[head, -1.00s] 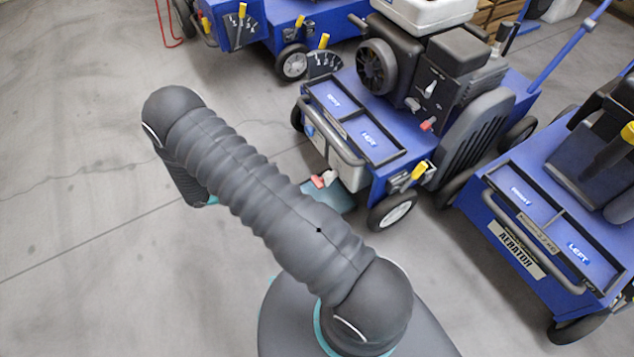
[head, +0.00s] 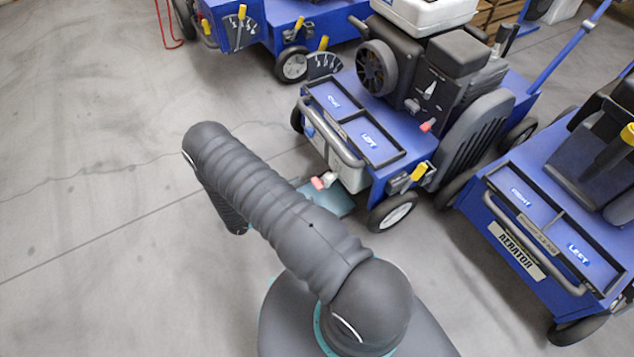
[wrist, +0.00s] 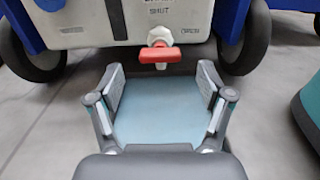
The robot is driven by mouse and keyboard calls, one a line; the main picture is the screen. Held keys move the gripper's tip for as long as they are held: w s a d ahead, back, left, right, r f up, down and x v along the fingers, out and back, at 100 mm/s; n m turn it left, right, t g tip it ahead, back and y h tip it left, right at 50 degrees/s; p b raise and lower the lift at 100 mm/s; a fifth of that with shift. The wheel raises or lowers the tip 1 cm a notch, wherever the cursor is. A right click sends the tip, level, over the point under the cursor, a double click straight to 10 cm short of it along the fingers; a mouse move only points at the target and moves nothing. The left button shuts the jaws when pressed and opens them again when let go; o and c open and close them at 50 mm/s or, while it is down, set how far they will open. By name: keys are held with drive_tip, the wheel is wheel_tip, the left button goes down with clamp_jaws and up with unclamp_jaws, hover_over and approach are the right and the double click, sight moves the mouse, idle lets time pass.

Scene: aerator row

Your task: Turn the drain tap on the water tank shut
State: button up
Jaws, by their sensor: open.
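The water tank (wrist: 105,25) is a pale grey box under the front of the middle blue machine; it also shows in the head view (head: 348,176). The drain tap has a red handle (wrist: 160,55) on a white body (wrist: 160,38) low on the tank's face. In the wrist view the handle lies crosswise, below the printed word "SHUT". The tap also shows in the head view (head: 321,182). My gripper (wrist: 162,82) is open and empty. Its fingers stand either side of the picture, short of the handle, which appears above and between the fingertips. My gripper is hidden in the head view.
A teal tray or mat (wrist: 160,115) lies on the floor below the tap. Wheels (wrist: 245,40) flank the tank. A second blue machine (head: 530,230) stands at the right and another (head: 270,35) at the back. The floor at the left is clear.

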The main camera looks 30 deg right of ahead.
sight(317, 183)
drive_tip(key=shift+w+d, duration=0.1)
drive_tip(key=shift+d, duration=2.95)
drive_tip(key=c, duration=1.2)
